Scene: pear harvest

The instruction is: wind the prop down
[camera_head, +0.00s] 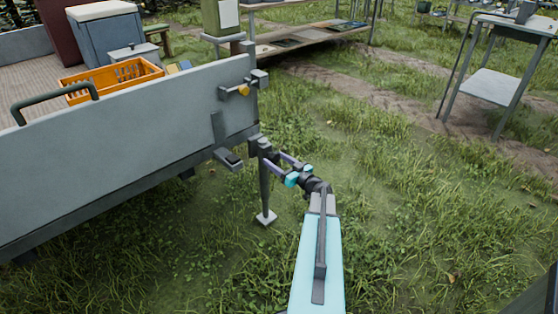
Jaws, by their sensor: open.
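The prop (265,190) is a dark grey upright leg under the near right corner of the grey trailer (120,135). My gripper (272,160) is at the upper part of the prop, reaching in from the right. Its two lavender fingers are apart, one higher and one lower, with their tips close to the leg. I cannot tell whether they touch it. No crank handle shows clearly; my fingers may hide it.
An orange crate (85,88) and a blue-grey box (108,38) stand on the trailer bed. A dark latch block (229,159) juts from the trailer side near the prop. A grey table (492,85) stands at the right. The grass between is open.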

